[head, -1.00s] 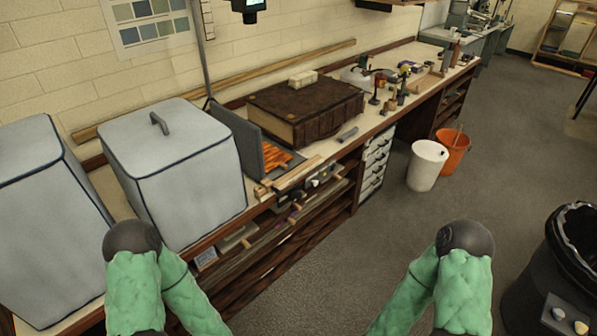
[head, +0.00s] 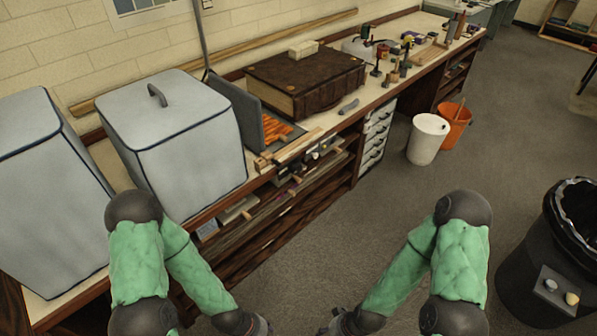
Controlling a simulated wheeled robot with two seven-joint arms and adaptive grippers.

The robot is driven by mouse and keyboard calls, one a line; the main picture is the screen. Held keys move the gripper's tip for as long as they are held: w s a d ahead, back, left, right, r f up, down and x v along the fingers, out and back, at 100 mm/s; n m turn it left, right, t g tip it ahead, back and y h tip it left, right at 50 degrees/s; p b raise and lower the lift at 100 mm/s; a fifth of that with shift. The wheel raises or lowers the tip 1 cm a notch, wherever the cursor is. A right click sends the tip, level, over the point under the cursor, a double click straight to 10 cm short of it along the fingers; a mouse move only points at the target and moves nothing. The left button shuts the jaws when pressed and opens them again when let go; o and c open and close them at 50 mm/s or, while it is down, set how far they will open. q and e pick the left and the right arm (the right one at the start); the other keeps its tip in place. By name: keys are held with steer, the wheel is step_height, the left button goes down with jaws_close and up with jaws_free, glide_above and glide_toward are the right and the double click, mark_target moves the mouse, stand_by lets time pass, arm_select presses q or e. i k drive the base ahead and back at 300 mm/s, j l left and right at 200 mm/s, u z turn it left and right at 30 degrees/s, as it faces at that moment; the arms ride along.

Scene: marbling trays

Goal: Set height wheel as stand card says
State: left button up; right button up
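I cannot make out a height wheel or a stand card for certain in the head view. A small pale blue card (head: 207,230) sits at the front of the bench's shelf on the left, and its print is too small to read. Two small knobs sit on a grey panel (head: 556,290) in front of the black bin at the lower right. The ends of my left arm (head: 262,326) and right arm (head: 328,330) show at the bottom edge, apart from each other and away from the bench. Their fingers are cut off or too dark to read.
The long bench carries two grey covered boxes (head: 165,145), a large brown book (head: 305,85), a tray with orange pattern (head: 277,130) and several small bottles. A white bin (head: 427,140), an orange bucket (head: 456,125) and a black bin (head: 545,250) stand on the floor. The middle floor is clear.

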mark_target(296, 168)
steer(key=i+l+u, duration=0.25)
steer(key=i+l, duration=0.2)
steer(key=l, duration=0.15)
steer(key=i+l+u, duration=0.1)
steer(key=l, duration=0.25)
steer(key=i+l+u, duration=0.25)
steer(key=i+l, duration=0.15)
steer(key=l, duration=0.3)
steer(key=i+l+u, duration=0.1)
steer(key=l, duration=0.3)
steer(key=i+l+u, duration=0.15)
steer(key=l, duration=0.25)
steer(key=i+l+u, duration=0.1)
steer(key=l, duration=0.3)
steer(key=i, duration=0.05)
